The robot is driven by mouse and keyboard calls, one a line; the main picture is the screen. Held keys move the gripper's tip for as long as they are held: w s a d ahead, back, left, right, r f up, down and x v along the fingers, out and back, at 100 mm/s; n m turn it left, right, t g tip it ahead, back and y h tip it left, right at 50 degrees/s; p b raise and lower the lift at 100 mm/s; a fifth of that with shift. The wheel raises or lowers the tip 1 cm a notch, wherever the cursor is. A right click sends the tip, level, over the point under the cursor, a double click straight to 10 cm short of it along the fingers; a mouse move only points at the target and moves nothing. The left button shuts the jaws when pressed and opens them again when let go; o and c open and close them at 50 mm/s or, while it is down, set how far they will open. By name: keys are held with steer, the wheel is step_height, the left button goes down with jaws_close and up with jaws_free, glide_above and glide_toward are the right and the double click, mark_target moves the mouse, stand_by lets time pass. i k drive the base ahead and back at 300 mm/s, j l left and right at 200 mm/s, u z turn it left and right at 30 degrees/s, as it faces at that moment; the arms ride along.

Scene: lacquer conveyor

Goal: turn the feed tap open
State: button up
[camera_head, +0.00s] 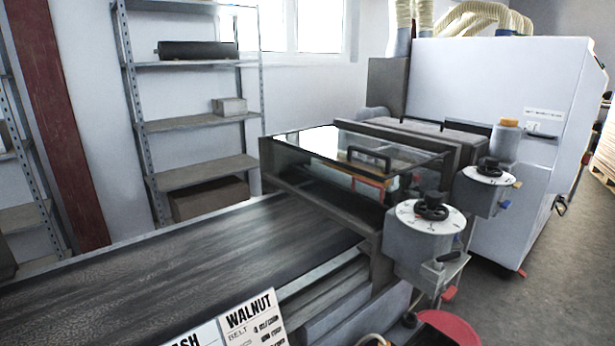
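I cannot tell for sure which part is the feed tap. A near grey control box (416,250) on the machine's side carries a white dial with a black handwheel (431,208). Below it are a small black-knobbed lever (446,258) and a red handle (449,293). A farther box (482,196) carries a similar dial with a black knob (489,167) and a small blue handle (505,205). Whether any of these is open or shut cannot be told.
A dark conveyor belt (170,260) runs under a glass-topped hood (320,145). A sign reading WALNUT (250,318) stands at the front. A red round object (450,328) is low beside the machine. Grey floor (540,300) is clear at right. Shelves (195,123) stand behind.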

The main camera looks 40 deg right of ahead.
mark_target(505, 205)
steer(key=z, duration=1.55)
steer(key=i+l, duration=0.95)
steer(key=l, duration=0.15)
